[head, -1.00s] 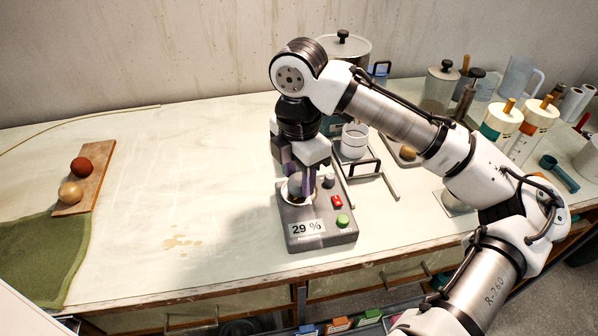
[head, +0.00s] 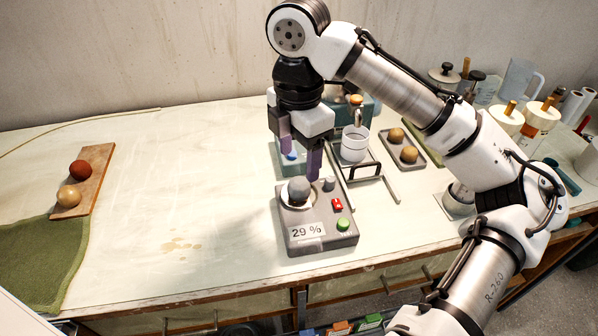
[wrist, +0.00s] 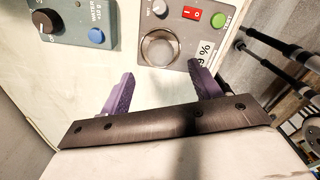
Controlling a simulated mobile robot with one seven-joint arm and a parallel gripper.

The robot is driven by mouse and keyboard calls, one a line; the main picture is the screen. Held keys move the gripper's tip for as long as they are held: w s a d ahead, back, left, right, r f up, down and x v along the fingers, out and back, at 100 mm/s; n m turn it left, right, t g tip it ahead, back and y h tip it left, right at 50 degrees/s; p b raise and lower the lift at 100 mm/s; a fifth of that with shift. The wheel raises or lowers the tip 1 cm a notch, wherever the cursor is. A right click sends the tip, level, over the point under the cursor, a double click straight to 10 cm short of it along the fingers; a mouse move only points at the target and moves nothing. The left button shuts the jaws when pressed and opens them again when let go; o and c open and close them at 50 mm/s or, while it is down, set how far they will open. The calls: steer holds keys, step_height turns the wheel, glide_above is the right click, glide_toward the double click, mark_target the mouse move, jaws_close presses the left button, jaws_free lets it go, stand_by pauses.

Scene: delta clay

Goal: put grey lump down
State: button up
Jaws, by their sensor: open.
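The grey lump (head: 299,188) sits in the round dish on top of the grey device (head: 325,218) with the "29 %" label. My gripper (head: 300,160) is open and empty above the device, with its purple fingers apart and clear of the lump. In the wrist view, my gripper (wrist: 160,88) shows its two fingers spread below the device (wrist: 187,20). The lump (wrist: 160,48) appears there as a grey round shape inside the dish's ring.
A blue-grey box with a dark knob (wrist: 75,25) stands behind the device. A white cup (head: 354,144) and a tray with two tan balls (head: 408,155) are to the right. A board with two balls (head: 90,180) lies at left. The table's left middle is clear.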

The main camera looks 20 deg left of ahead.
mark_target(299, 181)
step_height(299, 181, up, 6)
steer(key=shift+r, duration=0.2)
stand_by(0.5)
